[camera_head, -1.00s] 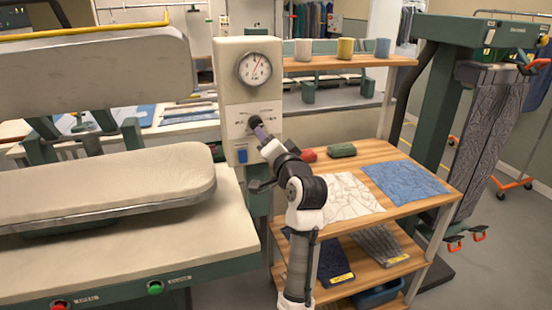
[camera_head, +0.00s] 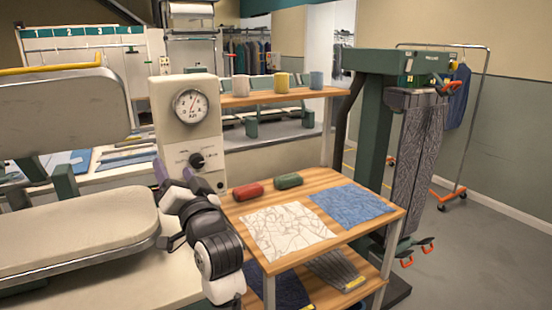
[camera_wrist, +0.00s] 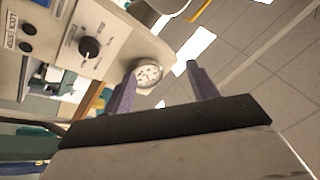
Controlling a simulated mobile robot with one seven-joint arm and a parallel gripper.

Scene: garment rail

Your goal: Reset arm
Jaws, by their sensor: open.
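My gripper shows in the wrist view (camera_wrist: 162,88) with its two purple fingers spread apart and nothing between them. In the head view my arm is folded low in front of the cream control box (camera_head: 185,150), beside the padded press bed, and a purple finger shows near the box. The box has a round gauge (camera_head: 191,106) and a black knob (camera_head: 197,160). The wrist view looks up past the gauge (camera_wrist: 148,74) and knob (camera_wrist: 89,47) towards the ceiling. The gripper appears clear of the box, though the exact gap cannot be told.
The padded press bed (camera_head: 75,232) is at left, under the raised press head (camera_head: 60,110). A wooden shelf cart (camera_head: 375,180) at right holds white cloth (camera_head: 285,230), blue cloth (camera_head: 352,204), red roll (camera_head: 248,191) and green roll (camera_head: 288,181).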

